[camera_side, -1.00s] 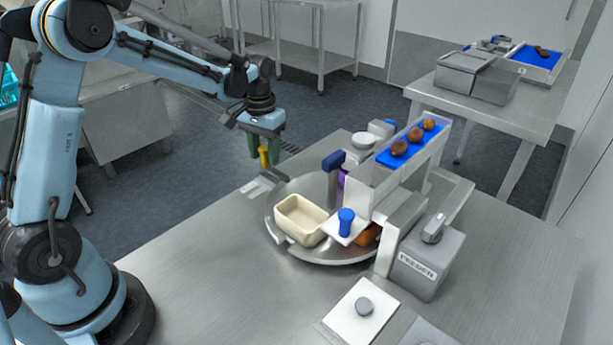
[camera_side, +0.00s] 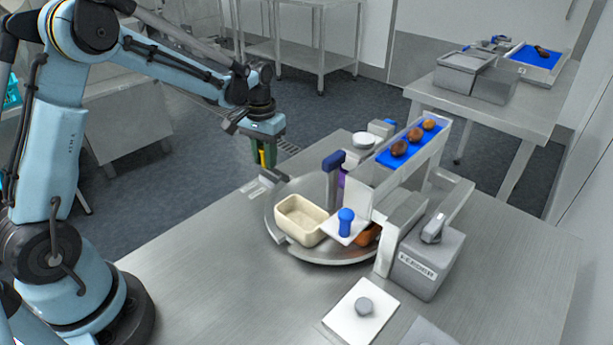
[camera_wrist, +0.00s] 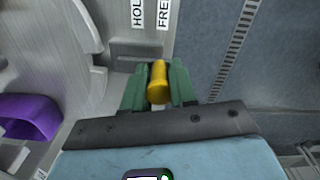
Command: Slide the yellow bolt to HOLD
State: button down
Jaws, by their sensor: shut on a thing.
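The yellow bolt (camera_wrist: 158,82) stands between the two green fingers of my gripper (camera_wrist: 159,86) in the wrist view. My gripper is shut on it. In the side view the yellow bolt (camera_side: 262,158) shows as a thin strip between the fingers of my gripper (camera_side: 264,153), at the table's far left edge. In the wrist view the HOLD label (camera_wrist: 138,12) lies left of the FREE label (camera_wrist: 163,12). The bolt's knob lines up more nearly with FREE. The bolt's lower part is hidden.
A round turntable (camera_side: 318,258) carries a cream tray (camera_side: 300,222) beside the bolt. A dark blue-topped post (camera_side: 333,163) stands near it. A sloping blue chute (camera_side: 408,145) holds dates, above a grey feeder box (camera_side: 428,265). The table's front left is clear.

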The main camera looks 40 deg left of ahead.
aim_at(276, 172)
jog(key=shift+d, duration=1.8)
jog(key=c, duration=1)
grip_release()
jog(key=shift+c, duration=0.2)
jog(key=shift+r, duration=0.25)
notch_tip(276, 172, up, 12)
jog(key=shift+f, duration=0.15)
jog(key=shift+s, duration=0.1)
jog(key=s+d+f+m+t, duration=0.1)
jog(key=s+d+t, duration=0.2)
jog(key=s, duration=0.4)
jog(key=s+d+f+m+t, duration=0.1)
jog(key=s+d+m+t, duration=0.1)
jog(key=s, duration=0.5)
jog(key=shift+s+d+t, duration=0.25)
jog(key=shift+d+t, duration=0.55)
jog(key=shift+t, duration=0.3)
